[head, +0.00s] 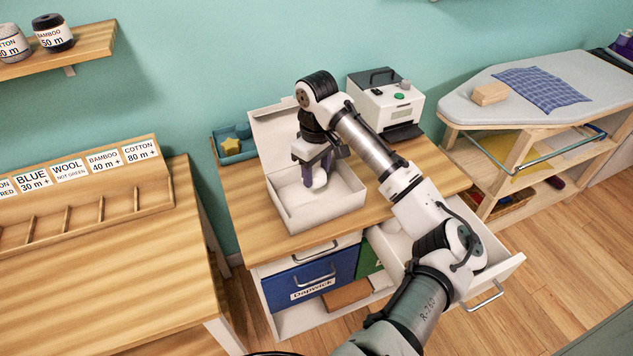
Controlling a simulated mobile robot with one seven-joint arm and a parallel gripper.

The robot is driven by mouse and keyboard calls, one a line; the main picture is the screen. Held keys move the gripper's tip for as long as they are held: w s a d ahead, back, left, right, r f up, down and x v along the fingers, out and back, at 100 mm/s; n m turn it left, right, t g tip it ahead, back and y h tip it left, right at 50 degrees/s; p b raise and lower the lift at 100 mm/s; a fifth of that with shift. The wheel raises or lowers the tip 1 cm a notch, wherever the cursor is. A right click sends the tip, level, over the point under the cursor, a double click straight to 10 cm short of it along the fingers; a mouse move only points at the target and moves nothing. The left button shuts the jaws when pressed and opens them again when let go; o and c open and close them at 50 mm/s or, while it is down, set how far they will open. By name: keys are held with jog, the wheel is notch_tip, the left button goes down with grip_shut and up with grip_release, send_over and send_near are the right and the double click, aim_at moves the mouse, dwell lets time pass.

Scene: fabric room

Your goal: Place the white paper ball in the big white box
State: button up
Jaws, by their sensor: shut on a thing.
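The big white box (328,213) stands open on the wooden desk, with its lid raised at the back left. My gripper (314,184) points down inside the box, its purple fingertips low between the walls. It is shut on a small whitish thing (320,179), which looks like the white paper ball. The fingers partly cover it, and I cannot tell whether it touches the box floor.
A white label printer (388,100) stands behind the box. A blue tray (233,153) with a yellow star-shaped thing lies at the desk's back left. Below, a white drawer (492,265) is pulled out under my arm. An ironing table (470,92) stands to the right.

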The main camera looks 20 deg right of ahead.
aim_at(316, 185)
jog(key=shift+f+p, duration=0.4)
jog(key=shift+f, duration=2.1)
jog(key=shift+f, duration=0.1)
jog(key=o, duration=0.9)
jog(key=shift+o, duration=0.2)
notch_tip(316, 185, up, 12)
jog(key=shift+r+b, duration=0.15)
jog(key=shift+b, duration=0.95)
